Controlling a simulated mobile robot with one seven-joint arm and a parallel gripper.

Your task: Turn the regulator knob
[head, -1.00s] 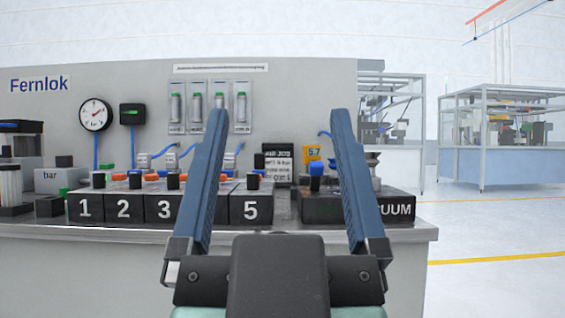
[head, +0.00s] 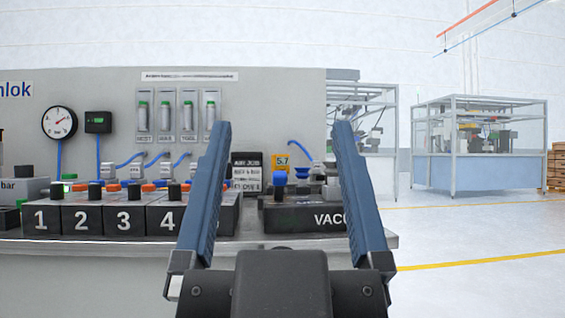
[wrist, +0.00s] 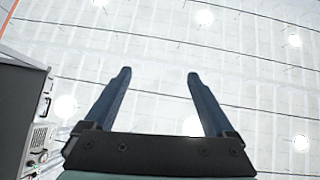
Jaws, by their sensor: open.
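My gripper (head: 282,125) is open and empty in the head view, its two blue fingers spread and pointing up in front of the bench. It also shows open in the wrist view (wrist: 158,74), against the ceiling. A blue knob (head: 280,179) stands on the black vacuum block (head: 295,219), seen between the fingers and beyond them. Black knobs (head: 95,190) stand on the numbered blocks (head: 85,219) to the left. No label marks any of these as the regulator knob, so I cannot tell which one it is. The right finger hides part of the vacuum block.
A round gauge (head: 59,122) and flow tubes (head: 166,117) hang on the grey back panel (head: 270,120). A job card (head: 245,172) and a yellow 5.7 tag (head: 281,162) stand behind the blocks. The floor right of the bench (head: 340,242) is open.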

